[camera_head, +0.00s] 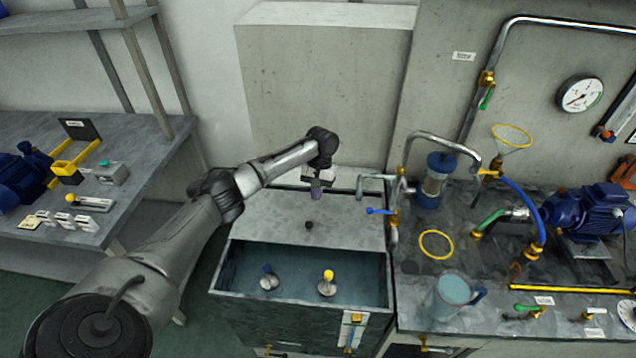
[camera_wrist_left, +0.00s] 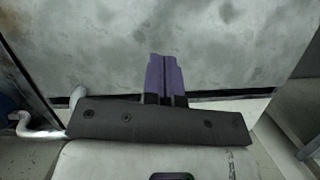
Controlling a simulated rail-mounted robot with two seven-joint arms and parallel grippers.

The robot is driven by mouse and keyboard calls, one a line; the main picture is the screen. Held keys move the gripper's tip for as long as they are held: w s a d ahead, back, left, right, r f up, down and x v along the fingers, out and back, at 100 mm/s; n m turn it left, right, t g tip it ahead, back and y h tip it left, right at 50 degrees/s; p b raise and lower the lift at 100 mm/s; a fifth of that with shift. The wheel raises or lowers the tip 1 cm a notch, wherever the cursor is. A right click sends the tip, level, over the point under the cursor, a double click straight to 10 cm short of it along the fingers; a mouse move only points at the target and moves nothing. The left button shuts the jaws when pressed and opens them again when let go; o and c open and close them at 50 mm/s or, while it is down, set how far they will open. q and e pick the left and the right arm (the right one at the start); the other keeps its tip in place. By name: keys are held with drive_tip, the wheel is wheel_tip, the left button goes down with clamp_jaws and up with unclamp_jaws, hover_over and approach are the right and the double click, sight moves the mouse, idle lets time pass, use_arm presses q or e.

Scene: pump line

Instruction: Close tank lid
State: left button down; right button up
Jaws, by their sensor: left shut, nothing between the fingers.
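The tank (camera_head: 222,275) is an open box below the middle of the head view, with water-blue inside walls. Its grey lid (camera_head: 270,217) lies flat over the back part and leaves the front part open. A small dark knob (camera_head: 309,225) sits on the lid. My left gripper (camera_head: 317,194) is shut and empty, pointing down over the back of the lid. I cannot tell whether it touches it. In the left wrist view its purple fingers (camera_wrist_left: 167,72) are together in front of a mottled grey panel, likely the lid (camera_wrist_left: 210,45). My right gripper is not in view.
Two fittings, one blue-topped (camera_head: 268,280) and one yellow-topped (camera_head: 327,285), stand inside the tank. A pipe with a blue-handled valve (camera_head: 380,211) stands close to the lid's right edge. A large concrete block (camera_head: 325,95) rises behind. A jug (camera_head: 449,297) stands on the right bench.

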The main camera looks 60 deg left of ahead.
sight(315, 216)
use_arm(q)
drive_tip(key=s+f, duration=0.1)
drive_tip(key=d+f, duration=0.1)
drive_tip(key=f, duration=0.1)
drive_tip(key=shift+s+d, duration=0.15)
drive_tip(key=shift+s, duration=0.2)
drive_tip(key=shift+s+d+f, duration=0.15)
drive_tip(key=shift+s+d, duration=0.7)
drive_tip(key=shift+s, duration=0.1)
